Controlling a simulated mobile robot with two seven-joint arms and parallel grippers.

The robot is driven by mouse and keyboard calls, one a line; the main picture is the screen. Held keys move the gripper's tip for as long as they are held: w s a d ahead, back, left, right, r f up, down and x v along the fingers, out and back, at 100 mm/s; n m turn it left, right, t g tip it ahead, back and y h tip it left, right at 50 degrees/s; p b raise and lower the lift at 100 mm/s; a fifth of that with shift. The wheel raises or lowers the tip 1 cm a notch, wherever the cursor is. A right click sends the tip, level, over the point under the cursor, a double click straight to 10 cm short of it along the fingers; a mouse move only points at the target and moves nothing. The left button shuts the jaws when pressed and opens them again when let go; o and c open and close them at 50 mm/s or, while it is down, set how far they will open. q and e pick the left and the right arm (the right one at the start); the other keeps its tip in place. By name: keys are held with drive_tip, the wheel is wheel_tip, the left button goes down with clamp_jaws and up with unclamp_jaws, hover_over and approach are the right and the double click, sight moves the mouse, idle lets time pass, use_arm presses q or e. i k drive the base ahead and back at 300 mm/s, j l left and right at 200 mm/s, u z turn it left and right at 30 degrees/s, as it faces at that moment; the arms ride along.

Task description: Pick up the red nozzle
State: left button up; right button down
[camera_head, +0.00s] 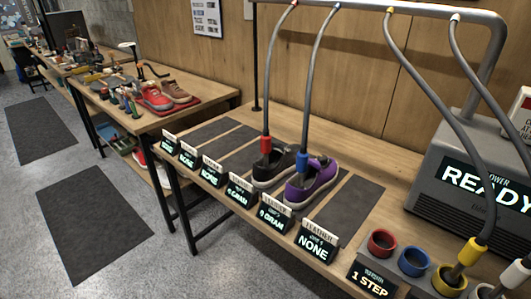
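The red nozzle (265,145) hangs at the end of a grey hose (269,85) that comes down from the overhead rail. Its lower end is at the opening of a black sneaker (267,178) on the table. I cannot tell how deep it goes into the shoe. Neither of my grippers shows in the head view.
The blue nozzle (302,162) is in the purple sneaker (316,184), close beside the red one. The red holder (382,243) and blue holder (414,262) look empty. The yellow nozzle (470,251) is at its holder. Display signs (313,243) line the table's front edge.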

sight(266, 138)
drive_tip(key=i+j, duration=0.15)
drive_tip(key=j, duration=0.2)
drive_tip(key=i+j, duration=0.15)
drive_tip(key=j, duration=0.15)
drive_tip(key=i+j, duration=0.15)
drive_tip(key=j, duration=0.2)
drive_tip(key=i+j, duration=0.15)
drive_tip(key=j, duration=0.2)
drive_tip(key=i+j, duration=0.15)
drive_tip(key=j, duration=0.2)
drive_tip(key=j+z, duration=0.1)
drive_tip(key=z, duration=1.75)
drive_tip(key=i+j, duration=0.05)
